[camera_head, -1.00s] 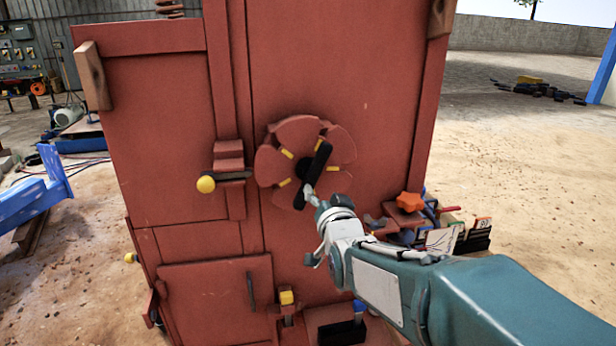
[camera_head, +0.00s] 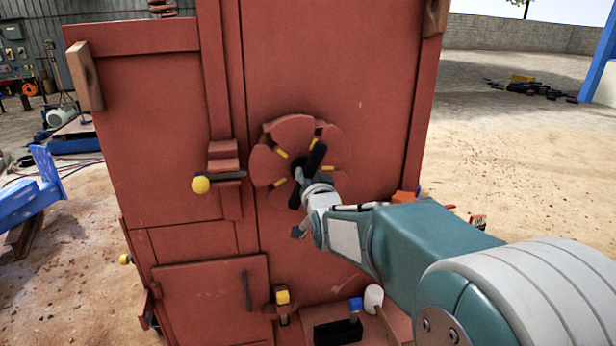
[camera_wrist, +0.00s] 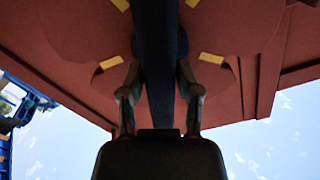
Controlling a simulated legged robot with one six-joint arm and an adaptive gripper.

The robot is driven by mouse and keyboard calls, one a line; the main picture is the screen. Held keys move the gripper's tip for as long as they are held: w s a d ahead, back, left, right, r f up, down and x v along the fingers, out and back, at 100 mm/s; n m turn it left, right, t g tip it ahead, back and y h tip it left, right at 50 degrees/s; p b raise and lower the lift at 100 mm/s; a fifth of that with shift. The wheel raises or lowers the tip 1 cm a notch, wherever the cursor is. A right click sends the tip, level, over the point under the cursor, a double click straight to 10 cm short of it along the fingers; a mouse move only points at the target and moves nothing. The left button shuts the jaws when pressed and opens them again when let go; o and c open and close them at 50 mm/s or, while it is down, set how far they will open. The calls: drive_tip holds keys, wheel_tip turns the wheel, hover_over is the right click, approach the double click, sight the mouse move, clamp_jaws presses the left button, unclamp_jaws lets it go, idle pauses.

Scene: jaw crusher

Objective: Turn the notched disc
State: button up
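The notched disc (camera_head: 283,135) is a red, lobed wheel with yellow marks on the front of the red machine. A black bar handle (camera_head: 316,156) crosses its middle, tilted with its top to the right. My gripper (camera_head: 303,175) is at the disc's centre, hiding part of the bar. In the wrist view, my gripper's two fingers (camera_wrist: 158,85) stand one on each side of the dark bar (camera_wrist: 157,35). They look open around it, with little room on either side; contact is hard to tell. The disc's red face and yellow marks (camera_wrist: 211,58) show behind.
A yellow-knobbed latch (camera_head: 201,185) sticks out left of the disc. An orange part (camera_head: 404,197) shows behind my arm. Open sandy ground lies on both sides.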

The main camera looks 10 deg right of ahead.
clamp_jaws()
drive_tip(key=shift+m, duration=1.5)
drive_tip(key=shift+f, duration=0.1)
idle(0.4)
drive_tip(key=o, duration=0.8)
unclamp_jaws()
drive_tip(key=shift+d, duration=0.1)
drive_tip(key=s, duration=1.2)
